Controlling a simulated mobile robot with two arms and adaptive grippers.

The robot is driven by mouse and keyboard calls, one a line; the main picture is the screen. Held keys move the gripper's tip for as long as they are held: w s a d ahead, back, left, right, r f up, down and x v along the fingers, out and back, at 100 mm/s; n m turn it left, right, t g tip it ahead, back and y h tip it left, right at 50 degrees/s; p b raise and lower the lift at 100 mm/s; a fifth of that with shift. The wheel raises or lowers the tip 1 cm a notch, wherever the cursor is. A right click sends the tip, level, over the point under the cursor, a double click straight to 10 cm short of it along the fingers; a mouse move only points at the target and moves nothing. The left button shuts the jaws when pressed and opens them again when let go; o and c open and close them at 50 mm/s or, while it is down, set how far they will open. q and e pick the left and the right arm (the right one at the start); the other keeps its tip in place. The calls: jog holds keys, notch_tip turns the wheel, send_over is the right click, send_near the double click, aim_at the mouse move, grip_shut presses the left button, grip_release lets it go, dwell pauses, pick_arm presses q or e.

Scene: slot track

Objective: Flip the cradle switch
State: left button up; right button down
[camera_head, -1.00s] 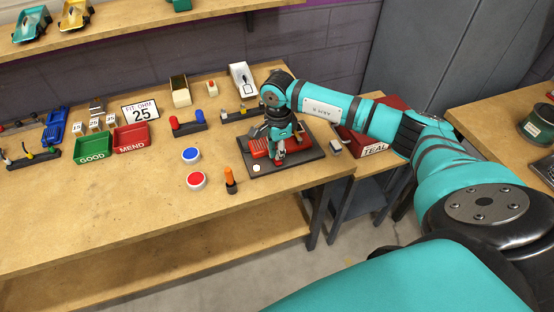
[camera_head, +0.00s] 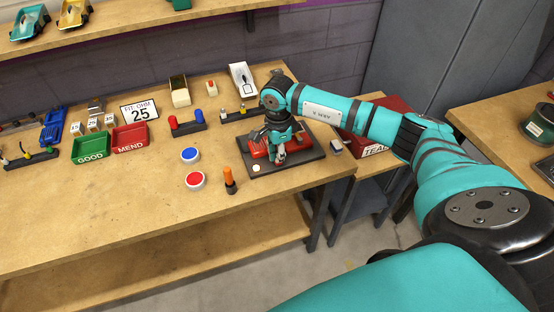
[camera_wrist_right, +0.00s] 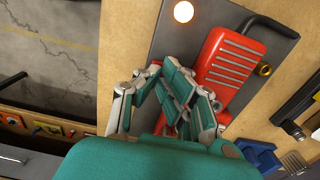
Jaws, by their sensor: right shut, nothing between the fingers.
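The cradle is a dark flat plate (camera_head: 312,153) at the right end of the bench; it also shows in the right wrist view (camera_wrist_right: 168,40). A red slot-car body (camera_head: 257,146) with a ribbed top lies on it, and it shows in the right wrist view too (camera_wrist_right: 236,58). A round pale lamp (camera_head: 256,168) sits at the plate's near left corner; it looks bright in the right wrist view (camera_wrist_right: 183,11). My right gripper (camera_head: 279,159) is shut and empty, pointing down low over the plate beside the red body. I cannot make out the switch; the gripper covers part of the plate.
Left of the cradle stand an orange-handled tool (camera_head: 229,177), a red button (camera_head: 195,180) and a blue button (camera_head: 190,155). Green GOOD (camera_head: 90,147) and red MEND (camera_head: 130,138) trays are farther left. A red bin (camera_head: 375,140) stands right. The bench's front left is clear.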

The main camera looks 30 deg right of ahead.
jog(key=shift+f, duration=0.3)
jog(key=shift+r, duration=0.1)
jog(key=shift+r+p, duration=1.8)
jog(key=shift+r, duration=1.65)
